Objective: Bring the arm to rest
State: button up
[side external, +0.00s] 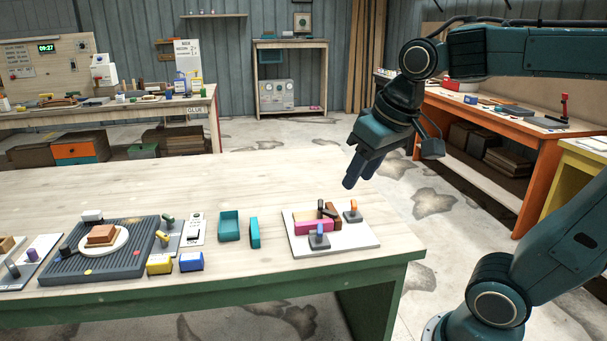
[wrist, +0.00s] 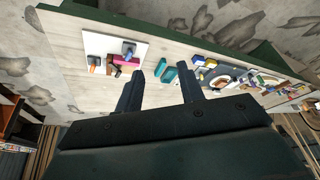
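My gripper (side external: 358,181) hangs in the air above and beyond the far right part of the workbench (side external: 160,190), tilted with its fingers pointing down and to the left. In the wrist view its two dark fingers (wrist: 159,76) stand apart, with nothing visible between them. My gripper is clear of the bench and of everything on it.
A white board (side external: 354,238) with a pink block (side external: 312,227), a brown block and small clamps lies near the bench's right end. Teal pieces (side external: 230,226) and a dark ribbed tray (side external: 98,268) lie left. An orange bench (side external: 525,140) stands behind at right.

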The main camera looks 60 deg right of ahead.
jog(key=s+a+f+n+t, duration=0.1)
jog(key=s+a+f+n, duration=0.1)
jog(key=s, duration=0.5)
jog(key=shift+a+f, duration=0.3)
jog(key=shift+f, duration=0.6)
